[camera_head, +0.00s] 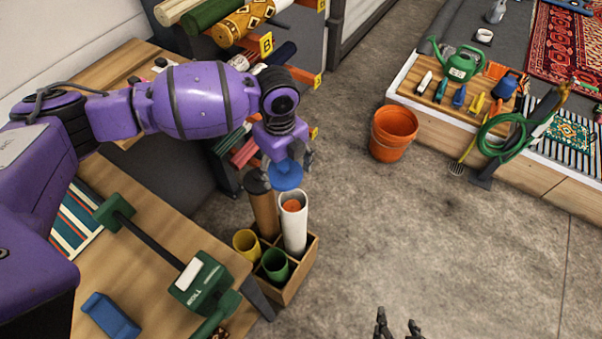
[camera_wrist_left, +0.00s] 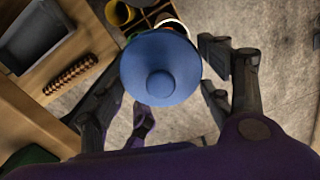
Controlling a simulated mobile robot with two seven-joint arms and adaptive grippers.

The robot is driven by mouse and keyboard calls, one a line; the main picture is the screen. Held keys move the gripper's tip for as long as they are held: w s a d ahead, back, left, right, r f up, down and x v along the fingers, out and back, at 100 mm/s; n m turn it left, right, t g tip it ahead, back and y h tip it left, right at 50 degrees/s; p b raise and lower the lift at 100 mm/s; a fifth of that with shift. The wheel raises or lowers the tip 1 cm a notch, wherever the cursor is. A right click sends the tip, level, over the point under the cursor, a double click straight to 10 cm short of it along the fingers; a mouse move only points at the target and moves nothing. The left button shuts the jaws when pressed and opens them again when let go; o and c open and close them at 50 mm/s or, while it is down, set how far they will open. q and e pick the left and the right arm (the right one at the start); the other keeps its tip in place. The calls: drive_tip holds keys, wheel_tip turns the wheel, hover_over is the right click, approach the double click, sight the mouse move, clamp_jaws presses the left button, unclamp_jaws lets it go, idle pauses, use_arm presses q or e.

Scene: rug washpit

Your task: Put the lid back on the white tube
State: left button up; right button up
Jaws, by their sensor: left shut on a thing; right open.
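The white tube (camera_head: 294,226) stands upright in a compartment of the wooden crate (camera_head: 300,277), its top open with something orange inside. The blue round lid (camera_head: 287,176) is held by my left gripper (camera_head: 290,160) just above the tube's mouth, apart from it in the head view. In the left wrist view the lid (camera_wrist_left: 160,70) fills the middle, with a knob at its centre, and hides most of the tube; only part of the white rim (camera_wrist_left: 176,26) shows behind it. My right gripper (camera_head: 398,325) is open and empty at the bottom edge, over the floor.
A brown tube (camera_head: 263,208), a yellow tube (camera_head: 246,243) and a green tube (camera_head: 275,264) share the crate. A rack of rolled rugs (camera_head: 240,22) stands behind. A workbench (camera_head: 150,270) with a green tool lies left. An orange bucket (camera_head: 393,133) stands right; floor between is clear.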

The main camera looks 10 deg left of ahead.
use_arm(q)
drive_tip(key=f+m, duration=0.4)
drive_tip(key=d+f+m+b, duration=0.1)
drive_tip(key=f+m, duration=0.3)
drive_tip(key=w+f+m+b, duration=0.1)
drive_tip(key=f+m, duration=0.3)
drive_tip(key=f, duration=0.1)
drive_tip(key=shift+w+d+m, duration=0.1)
drive_tip(key=shift+d+m, duration=0.1)
drive_tip(key=shift+m, duration=0.1)
drive_tip(key=shift+f+b, duration=0.4)
drive_tip(key=shift+f, duration=0.55)
drive_tip(key=shift+w, duration=0.1)
use_arm(e)
drive_tip(key=f, duration=0.3)
drive_tip(key=shift+s+d, duration=0.1)
drive_tip(key=shift+s, duration=0.1)
drive_tip(key=shift+s+d+f, duration=0.15)
drive_tip(key=shift+s+f, duration=0.05)
drive_tip(key=shift+s, duration=0.5)
drive_tip(key=shift+w, duration=0.1)
